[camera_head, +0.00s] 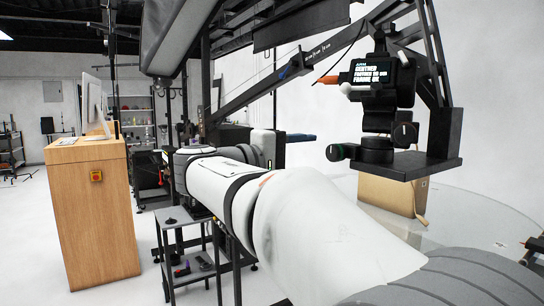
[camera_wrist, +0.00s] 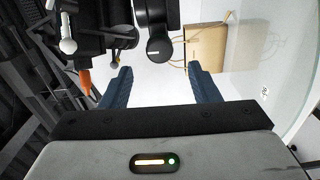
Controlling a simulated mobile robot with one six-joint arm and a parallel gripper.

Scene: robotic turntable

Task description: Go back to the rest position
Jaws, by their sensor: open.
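My gripper (camera_wrist: 160,78) is open in the wrist view. Its two blue fingers stand well apart with only the pale surface between them, so it holds nothing. In the head view my gripper (camera_head: 303,137) shows side-on at the end of my white arm, near the middle, with its blue fingers pointing right. The box also shows beyond the right fingertip in the wrist view (camera_wrist: 206,45). The gripper appears apart from it.
A camera (camera_head: 378,82) on a black rig hangs above the turntable; its orange-tipped lever (camera_head: 328,80) points toward my gripper. A grey cart (camera_head: 190,222) stands below my arm. A wooden cabinet (camera_head: 95,215) with a monitor is at left. Floor between is clear.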

